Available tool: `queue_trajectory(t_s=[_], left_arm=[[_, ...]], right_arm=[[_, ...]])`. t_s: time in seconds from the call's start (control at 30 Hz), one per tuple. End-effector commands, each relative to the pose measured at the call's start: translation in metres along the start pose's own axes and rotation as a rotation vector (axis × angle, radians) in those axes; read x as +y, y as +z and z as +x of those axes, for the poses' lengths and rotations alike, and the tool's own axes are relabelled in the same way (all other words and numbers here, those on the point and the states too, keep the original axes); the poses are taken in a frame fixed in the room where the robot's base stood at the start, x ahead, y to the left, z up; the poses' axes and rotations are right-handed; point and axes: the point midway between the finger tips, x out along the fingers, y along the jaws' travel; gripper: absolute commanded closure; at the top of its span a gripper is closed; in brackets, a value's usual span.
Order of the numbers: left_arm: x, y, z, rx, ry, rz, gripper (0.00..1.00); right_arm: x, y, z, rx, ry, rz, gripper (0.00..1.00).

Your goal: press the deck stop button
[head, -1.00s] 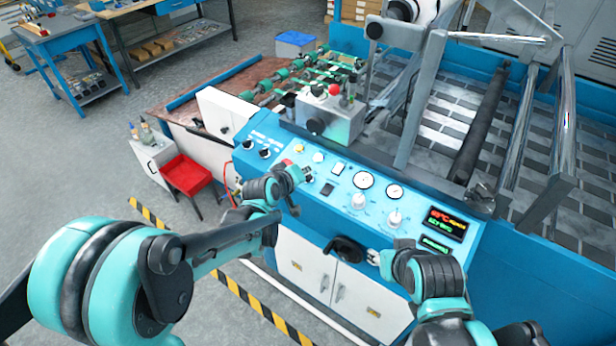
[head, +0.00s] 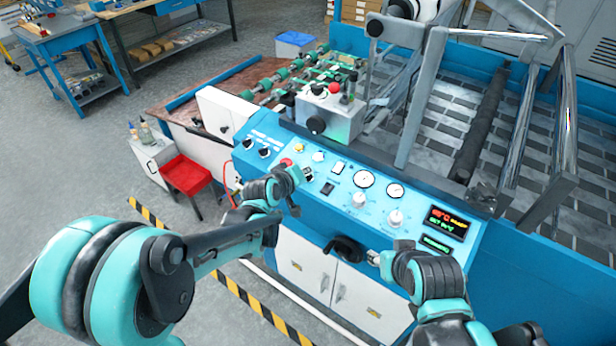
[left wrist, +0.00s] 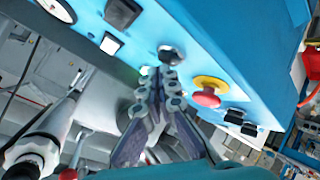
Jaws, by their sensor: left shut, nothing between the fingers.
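A red mushroom button with a yellow collar (left wrist: 207,97) stands on the blue control panel in the left wrist view, right of my left fingertips. In the head view a red button (head: 286,162) shows on the panel (head: 325,205), just behind my left gripper. My left gripper (head: 306,174) is shut and empty, over the panel's left part. In the left wrist view its fingertips (left wrist: 157,82) meet close to a dark round control (left wrist: 170,55); I cannot tell if they touch. My right gripper (head: 374,257) is low at the panel's front, its fingers unclear. No button label is readable.
A grey box (head: 330,115) with another red knob (head: 335,88) stands behind the panel. Gauges, white knobs (head: 358,200) and a lit display (head: 446,222) lie to the right.

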Motion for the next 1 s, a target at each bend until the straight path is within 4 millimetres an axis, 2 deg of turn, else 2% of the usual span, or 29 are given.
queue_trajectory(t_s=[1.0], left_arm=[[-0.0040, 0.0042, 0.0056, 0.000, 0.000, 0.000, 1.00]], right_arm=[[0.0000, 0.0041, 0.0058, 0.000, 0.000, 0.000, 0.60]])
